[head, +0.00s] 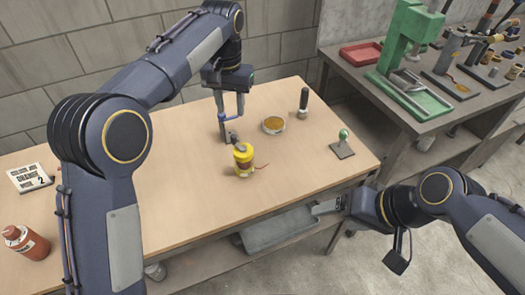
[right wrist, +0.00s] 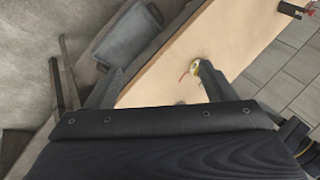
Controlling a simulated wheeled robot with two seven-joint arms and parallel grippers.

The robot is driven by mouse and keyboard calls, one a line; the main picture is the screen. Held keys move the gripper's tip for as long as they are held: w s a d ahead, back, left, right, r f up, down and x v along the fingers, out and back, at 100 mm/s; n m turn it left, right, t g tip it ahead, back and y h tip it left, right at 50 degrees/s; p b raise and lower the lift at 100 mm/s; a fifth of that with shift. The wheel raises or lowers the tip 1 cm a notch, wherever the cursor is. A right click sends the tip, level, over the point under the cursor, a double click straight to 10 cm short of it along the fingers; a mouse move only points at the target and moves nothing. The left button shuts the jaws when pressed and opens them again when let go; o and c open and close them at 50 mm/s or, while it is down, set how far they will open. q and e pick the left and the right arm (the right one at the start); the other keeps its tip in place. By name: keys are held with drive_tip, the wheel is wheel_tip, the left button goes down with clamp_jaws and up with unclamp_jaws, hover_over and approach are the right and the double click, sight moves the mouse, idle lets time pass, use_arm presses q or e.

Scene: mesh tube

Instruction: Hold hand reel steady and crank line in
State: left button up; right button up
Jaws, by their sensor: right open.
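The yellow hand reel (head: 243,162) stands on the wooden table, with a thin red line end (head: 263,167) sticking out at its right side. A dark part shows at its upper left. My left gripper (head: 227,135) points down just behind the reel, close to that dark part; I cannot tell whether it touches or grips it. My right gripper (head: 320,208) is open and empty off the table's front edge, well to the right of and nearer than the reel. In the right wrist view, the reel (right wrist: 196,66) shows small beyond the open fingers (right wrist: 160,90), partly hidden by one.
On the table (head: 180,190) are a bowl (head: 273,124), a black-handled tool (head: 304,102), a green-knobbed stand (head: 343,145), a lettered card (head: 30,178) and a red bottle (head: 27,242). A side bench holds a green press (head: 405,50). The table's front right is clear.

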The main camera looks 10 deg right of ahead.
drive_tip(key=w+a+f+m+g+y, duration=0.25)
drive_tip(key=w+a+m+y, duration=0.2)
drive_tip(key=w, duration=0.35)
drive_tip(key=m+t+y, duration=0.5)
drive_tip(key=m+y, duration=0.2)
drive_tip(key=m, duration=0.7)
approach(244, 159)
drive_tip(key=shift+g, duration=0.25)
drive_tip(key=w+a+f, duration=0.2)
drive_tip(key=w, duration=0.1)
drive_tip(key=shift+w+f, duration=0.3)
drive_tip(key=shift+f, duration=0.05)
drive_tip(key=shift+w+a+f, duration=0.15)
drive_tip(key=shift+w+a, duration=0.05)
drive_tip(key=x, duration=0.7)
drive_tip(key=shift+w+a, duration=0.1)
drive_tip(key=shift+a, duration=0.1)
